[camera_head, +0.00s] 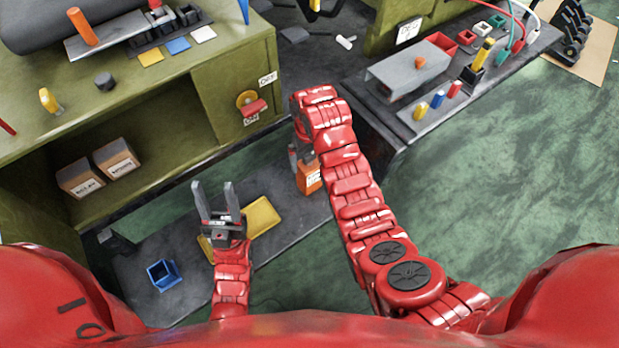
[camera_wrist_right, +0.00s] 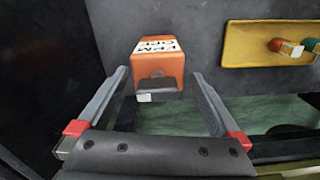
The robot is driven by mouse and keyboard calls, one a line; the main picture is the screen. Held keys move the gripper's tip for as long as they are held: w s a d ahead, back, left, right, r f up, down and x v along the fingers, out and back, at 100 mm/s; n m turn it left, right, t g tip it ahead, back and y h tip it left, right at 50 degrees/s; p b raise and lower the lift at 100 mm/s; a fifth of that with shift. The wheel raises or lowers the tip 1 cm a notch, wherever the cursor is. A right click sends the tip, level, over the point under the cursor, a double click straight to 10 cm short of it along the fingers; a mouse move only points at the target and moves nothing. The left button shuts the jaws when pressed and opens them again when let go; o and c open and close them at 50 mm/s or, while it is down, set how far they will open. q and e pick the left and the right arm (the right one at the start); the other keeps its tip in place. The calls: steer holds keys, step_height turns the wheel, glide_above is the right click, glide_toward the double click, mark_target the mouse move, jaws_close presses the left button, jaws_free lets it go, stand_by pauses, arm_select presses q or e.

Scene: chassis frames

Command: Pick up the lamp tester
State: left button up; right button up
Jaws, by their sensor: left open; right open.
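An orange box with a white label (camera_head: 308,179), apparently the lamp tester, stands on the dark lower shelf, partly hidden by my right arm in the head view. In the right wrist view the orange box (camera_wrist_right: 160,65) is ahead, between the tips of the open fingers. My right gripper (camera_wrist_right: 161,74) is open, with a gap visible beside the box; contact cannot be told. In the head view the right gripper is mostly hidden under its arm. My left gripper (camera_head: 214,188) is open and empty, fingers pointing away from me, above the shelf near a yellow tray.
The yellow tray (camera_head: 263,216) shows small red and green pieces in the right wrist view (camera_wrist_right: 235,45). A blue bin (camera_head: 163,274) lies at the left. A green cabinet (camera_head: 190,125) rises behind, and a dark bench (camera_head: 400,125) stands right. Green floor is open at right.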

mark_target(308, 179)
steer(key=shift+w+d+f+p, duration=0.1)
steer(key=shift+f+p, duration=0.55)
steer(key=shift+f, duration=1.85)
steer(key=c, duration=1.4)
